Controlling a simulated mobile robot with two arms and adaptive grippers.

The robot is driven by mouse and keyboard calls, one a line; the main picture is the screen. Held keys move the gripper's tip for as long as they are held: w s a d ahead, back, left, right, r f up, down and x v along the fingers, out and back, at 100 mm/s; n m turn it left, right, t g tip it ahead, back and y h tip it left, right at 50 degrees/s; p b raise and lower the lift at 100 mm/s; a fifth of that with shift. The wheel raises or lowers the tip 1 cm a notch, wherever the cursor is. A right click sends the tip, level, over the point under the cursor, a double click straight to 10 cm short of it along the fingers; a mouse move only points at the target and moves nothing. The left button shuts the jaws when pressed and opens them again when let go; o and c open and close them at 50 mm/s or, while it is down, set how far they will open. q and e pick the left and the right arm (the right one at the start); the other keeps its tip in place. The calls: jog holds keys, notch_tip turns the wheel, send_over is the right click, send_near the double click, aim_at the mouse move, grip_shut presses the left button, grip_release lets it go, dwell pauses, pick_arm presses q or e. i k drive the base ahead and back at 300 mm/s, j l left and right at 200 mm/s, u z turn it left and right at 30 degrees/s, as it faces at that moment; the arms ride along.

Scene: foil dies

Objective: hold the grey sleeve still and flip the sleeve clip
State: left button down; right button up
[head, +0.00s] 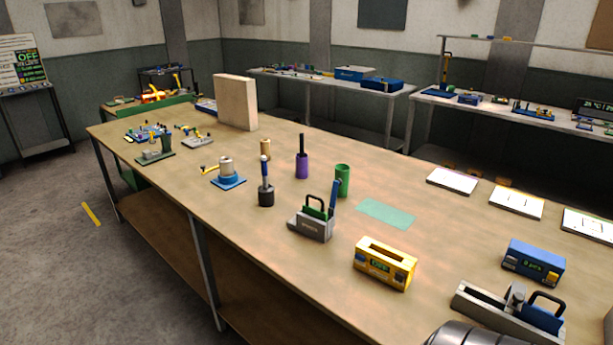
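A pale grey cylinder (226,166) stands on a blue base (228,182) on the left half of the wooden table. A yellow lever-like piece (209,169) sticks out to its left. This may be the grey sleeve with its clip, but I cannot tell for sure at this size. Whether the clip is open or closed is not clear. Neither of my grippers is in view. A dark, rounded, ribbed shape shows at the bottom edge, right of centre, probably a part of me.
A grey holder (311,229), a yellow box (385,265), a grey device with a black handle (507,313) and a blue box (533,262) stand to the right. Green (342,181), purple (302,166) and black (266,197) cups stand between. A beige block (236,103) stands behind.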

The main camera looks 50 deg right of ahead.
aim_at(335, 184)
jog(key=i+z, duration=0.25)
jog(key=i, duration=0.15)
jog(key=i+j+z, duration=0.25)
jog(key=i, duration=0.15)
jog(key=i+z, duration=0.25)
jog(key=i, duration=0.15)
